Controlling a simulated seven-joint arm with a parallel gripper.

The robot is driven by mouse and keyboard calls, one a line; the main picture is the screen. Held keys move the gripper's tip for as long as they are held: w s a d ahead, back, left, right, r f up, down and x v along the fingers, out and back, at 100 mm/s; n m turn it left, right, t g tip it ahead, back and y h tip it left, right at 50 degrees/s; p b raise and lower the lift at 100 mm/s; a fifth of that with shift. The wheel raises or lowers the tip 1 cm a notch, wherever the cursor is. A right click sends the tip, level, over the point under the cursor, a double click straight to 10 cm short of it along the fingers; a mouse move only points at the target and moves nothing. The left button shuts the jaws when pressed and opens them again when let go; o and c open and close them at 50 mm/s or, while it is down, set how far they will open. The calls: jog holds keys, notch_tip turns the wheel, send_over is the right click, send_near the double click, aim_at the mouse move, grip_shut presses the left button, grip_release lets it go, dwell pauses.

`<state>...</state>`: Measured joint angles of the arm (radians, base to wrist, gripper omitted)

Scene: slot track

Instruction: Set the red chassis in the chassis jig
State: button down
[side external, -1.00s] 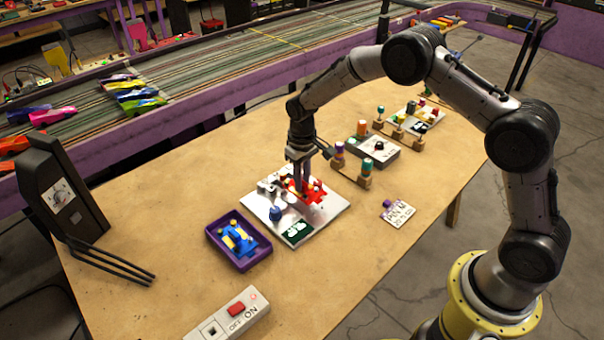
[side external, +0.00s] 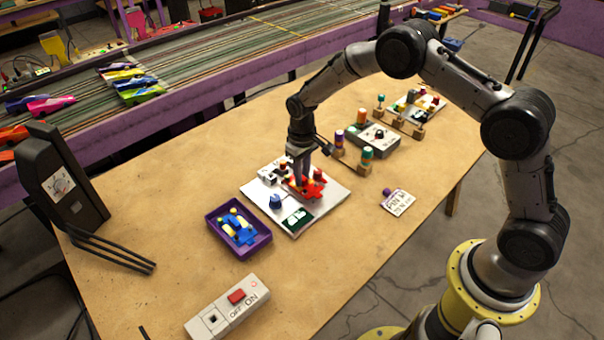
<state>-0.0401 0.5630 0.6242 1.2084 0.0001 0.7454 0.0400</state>
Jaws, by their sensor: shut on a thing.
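The red chassis (side external: 313,190) is at the middle of the white board (side external: 327,207) on the wooden table. My gripper (side external: 301,181) points down over the board, shut on the red chassis, and its fingers hide part of it. Small fixtures stand on the board around the chassis, with a blue knob (side external: 275,202) at its left. The chassis jig cannot be told clearly from these fixtures. Whether the chassis is seated or held just above the board cannot be told.
A purple tray (side external: 262,250) with a blue part stands at the front left. A switch box (side external: 228,307) lies near the front edge. Wooden stands with coloured pegs (side external: 366,160) and a grey box (side external: 372,137) are behind right. The table's front right is mostly clear.

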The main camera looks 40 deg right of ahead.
jog(key=shift+f, duration=0.75)
dwell(1.4)
jog(key=c, duration=0.7)
grip_release()
